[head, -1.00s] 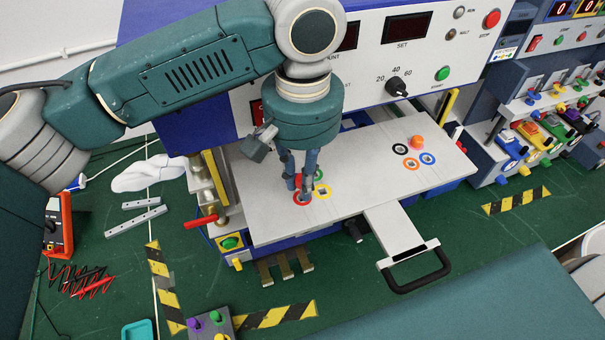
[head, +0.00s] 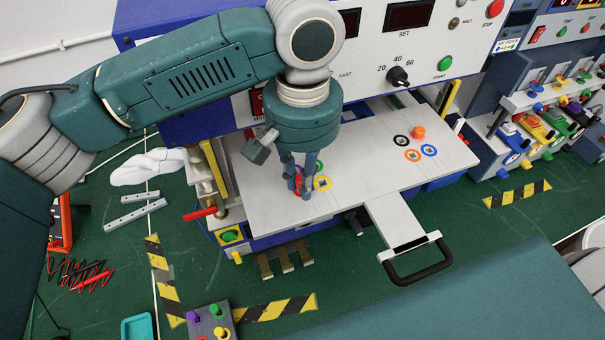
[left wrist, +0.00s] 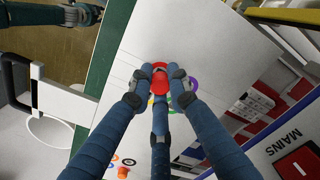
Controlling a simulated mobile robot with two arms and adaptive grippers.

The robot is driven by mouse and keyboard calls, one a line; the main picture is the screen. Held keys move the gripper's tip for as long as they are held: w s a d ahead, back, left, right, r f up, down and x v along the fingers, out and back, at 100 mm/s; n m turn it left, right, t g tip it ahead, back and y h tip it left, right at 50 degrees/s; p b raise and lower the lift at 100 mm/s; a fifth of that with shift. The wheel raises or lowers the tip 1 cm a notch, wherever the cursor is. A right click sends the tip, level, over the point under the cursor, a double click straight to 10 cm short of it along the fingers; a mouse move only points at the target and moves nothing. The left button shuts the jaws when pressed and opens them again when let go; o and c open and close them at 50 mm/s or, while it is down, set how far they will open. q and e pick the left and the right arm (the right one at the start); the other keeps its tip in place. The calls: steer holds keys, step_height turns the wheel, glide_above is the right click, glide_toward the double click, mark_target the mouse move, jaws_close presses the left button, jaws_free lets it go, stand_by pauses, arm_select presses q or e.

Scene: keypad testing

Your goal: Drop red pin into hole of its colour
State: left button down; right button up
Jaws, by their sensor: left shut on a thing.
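My left gripper (head: 299,185) is over the left part of the grey-white plate (head: 265,215), fingers pointing down. It is shut on the red pin (left wrist: 160,84), which shows between the fingertips in the left wrist view. The red ring (left wrist: 160,66) marking the red hole shows just beyond the pin there. The fingers mostly cover ring and pin in the head view, so I cannot tell whether the pin's tip is in the hole. A yellow ring (head: 322,183) and a green ring (head: 319,168) lie beside the fingers.
An orange pin (head: 418,132) stands on the plate's right part, near black (head: 401,140), orange (head: 413,155) and blue (head: 429,150) rings. The machine's control panel (head: 365,60) rises behind. A black handle (head: 418,270) sticks out in front. The plate's middle is clear.

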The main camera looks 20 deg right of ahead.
arm_select(q)
steer(key=shift+f, duration=0.4)
steer(key=c, duration=1.6)
jaws_free()
steer(key=shift+o, duration=0.2)
step_height(320, 180, up, 12)
